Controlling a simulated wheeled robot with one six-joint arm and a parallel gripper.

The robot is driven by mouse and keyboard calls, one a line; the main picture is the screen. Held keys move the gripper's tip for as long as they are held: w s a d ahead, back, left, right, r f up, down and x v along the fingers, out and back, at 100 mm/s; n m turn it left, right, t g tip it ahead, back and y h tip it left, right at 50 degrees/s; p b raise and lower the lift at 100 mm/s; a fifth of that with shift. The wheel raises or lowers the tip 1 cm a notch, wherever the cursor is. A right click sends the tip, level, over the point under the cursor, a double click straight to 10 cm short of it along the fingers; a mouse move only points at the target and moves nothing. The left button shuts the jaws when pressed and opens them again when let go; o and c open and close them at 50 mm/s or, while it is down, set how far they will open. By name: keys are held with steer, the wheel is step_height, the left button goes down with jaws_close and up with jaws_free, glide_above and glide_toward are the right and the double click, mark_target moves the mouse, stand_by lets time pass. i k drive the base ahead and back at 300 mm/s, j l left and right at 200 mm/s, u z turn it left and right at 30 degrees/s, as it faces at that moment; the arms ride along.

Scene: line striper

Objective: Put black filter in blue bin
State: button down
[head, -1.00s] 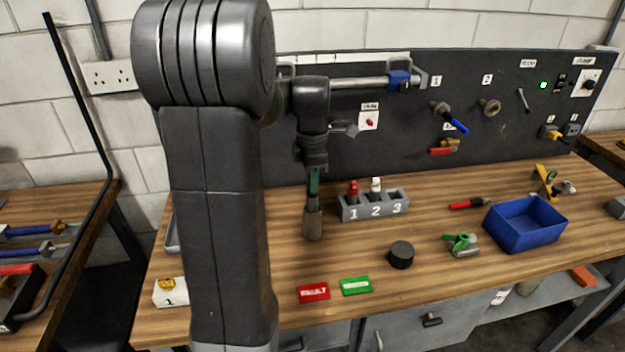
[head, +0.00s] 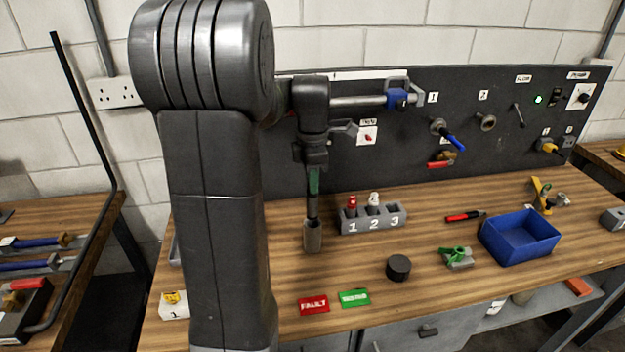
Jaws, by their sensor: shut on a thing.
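My gripper (head: 313,188) points down, left of the numbered rack in the picture, its narrow fingers shut. Below them hangs a slim dark stem with a grey-brown cylinder at its lower end, which I take to be the black filter (head: 313,237). It is upright. I cannot tell how far it is above the bench. The blue bin (head: 520,237) stands at the right of the bench, open at the top, and I see nothing in it. It is well to the right of my gripper.
The grey rack (head: 373,220) has a red-topped and a white-topped piece in slots 1 and 2; slot 3 looks empty. A black puck (head: 398,268), a green-handled part (head: 457,256) and a red-black tool (head: 465,216) lie between gripper and bin. Red and green tags (head: 354,298) lie in front.

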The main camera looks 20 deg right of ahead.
mark_target(514, 245)
steer(key=l+z, duration=0.3)
steer(key=l, duration=0.9)
steer(key=l+z, duration=0.3)
steer(key=l, duration=0.9)
